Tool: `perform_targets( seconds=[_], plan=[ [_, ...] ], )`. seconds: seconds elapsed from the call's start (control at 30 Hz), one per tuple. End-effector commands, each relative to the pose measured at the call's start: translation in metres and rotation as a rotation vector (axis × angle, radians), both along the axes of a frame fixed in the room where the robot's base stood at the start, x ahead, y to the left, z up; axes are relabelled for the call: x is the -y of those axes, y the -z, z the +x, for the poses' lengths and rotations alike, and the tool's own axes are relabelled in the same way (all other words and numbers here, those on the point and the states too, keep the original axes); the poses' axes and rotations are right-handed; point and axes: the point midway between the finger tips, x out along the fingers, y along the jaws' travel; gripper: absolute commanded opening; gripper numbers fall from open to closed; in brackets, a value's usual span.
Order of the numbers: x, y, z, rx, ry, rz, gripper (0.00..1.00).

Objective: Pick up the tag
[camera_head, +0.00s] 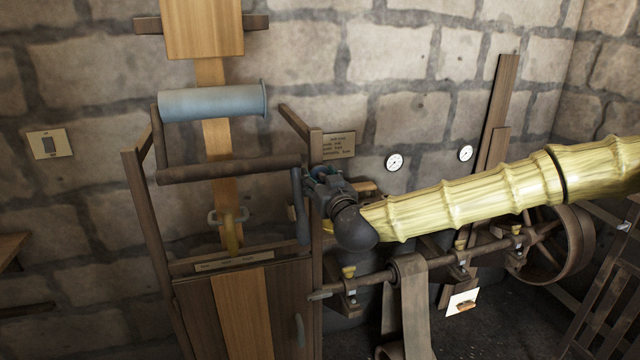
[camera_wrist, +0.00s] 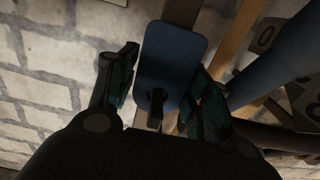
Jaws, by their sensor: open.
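The tag (camera_wrist: 170,50) is a dark blue plate with rounded corners and a hole near its lower end in the wrist view. A dark peg shows at the hole, and an upright wooden strip is behind the tag. My gripper (camera_wrist: 163,68) is open, with one finger on each side of the tag. A gap shows on the left; whether the right finger touches it I cannot tell. In the head view my gripper (camera_head: 322,178) is at the right post of the wooden frame, and the tag cannot be clearly made out there.
The wooden frame (camera_head: 140,200) carries a grey-blue roller (camera_head: 212,102) and a dark crossbar (camera_head: 230,169) left of my gripper. A small plaque (camera_head: 338,145) is on the stone wall just behind. Below right are a shaft with a belt (camera_head: 410,300) and a large wheel (camera_head: 575,245).

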Motion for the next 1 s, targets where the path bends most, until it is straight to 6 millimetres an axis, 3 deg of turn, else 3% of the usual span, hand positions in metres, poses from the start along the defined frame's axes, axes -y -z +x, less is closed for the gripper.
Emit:
perform_targets(
  seconds=[0.03,0.13,0.17,0.8,1.0],
  plan=[
    [0.000,0.000,0.000,0.000,0.000,0.000,0.46],
    [0.000,0.000,0.000,0.000,0.000,0.000,0.28],
    [0.000,0.000,0.000,0.000,0.000,0.000,0.27],
    [0.000,-0.006,-0.002,0.002,0.000,0.000,0.27],
    [0.011,-0.005,-0.037,0.001,-0.001,-0.001,0.27]
  ],
)
